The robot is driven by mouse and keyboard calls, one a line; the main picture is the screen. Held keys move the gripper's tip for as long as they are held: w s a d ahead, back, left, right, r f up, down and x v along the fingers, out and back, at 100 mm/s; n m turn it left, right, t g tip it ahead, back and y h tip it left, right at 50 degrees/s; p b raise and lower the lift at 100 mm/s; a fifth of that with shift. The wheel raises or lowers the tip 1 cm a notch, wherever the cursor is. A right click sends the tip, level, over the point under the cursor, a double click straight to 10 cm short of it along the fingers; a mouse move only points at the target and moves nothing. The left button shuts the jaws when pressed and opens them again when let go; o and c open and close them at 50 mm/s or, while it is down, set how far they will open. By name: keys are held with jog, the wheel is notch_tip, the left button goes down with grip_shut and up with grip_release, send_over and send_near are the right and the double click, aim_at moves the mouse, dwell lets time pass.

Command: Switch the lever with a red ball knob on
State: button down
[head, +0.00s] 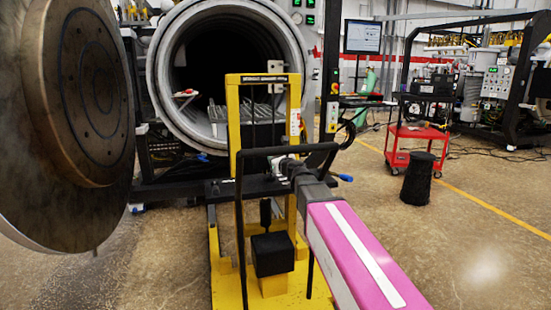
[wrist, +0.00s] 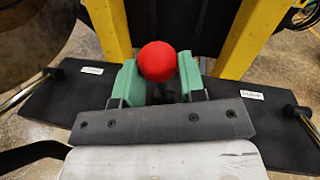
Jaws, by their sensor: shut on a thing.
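The red ball knob (wrist: 158,62) shows in the wrist view between the two green fingers of my gripper (wrist: 159,76), near their tips. My gripper is shut on the knob, one finger on each side. The lever's stem below the ball is mostly hidden by the fingers and the gripper body. In the head view my gripper (head: 284,166) is at the black crossbar of the yellow lift cart (head: 233,120). The ball is too small or hidden to make out there.
The round furnace chamber (head: 163,65) is open behind the cart, its heavy door (head: 88,70) swung out at left. A black handle frame (head: 239,205) stands close beside my arm. A red cart (head: 415,131) and black bin (head: 418,178) are at right.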

jog(key=shift+a+f, duration=0.15)
jog(key=shift+a, duration=0.1)
jog(key=c, duration=0.7)
grip_release()
jog(key=shift+a, duration=0.1)
jog(key=shift+s+d, duration=0.2)
jog(key=shift+d, duration=0.05)
jog(key=v, duration=0.6)
jog(key=shift+s+d, duration=0.2)
jog(key=shift+s, duration=0.2)
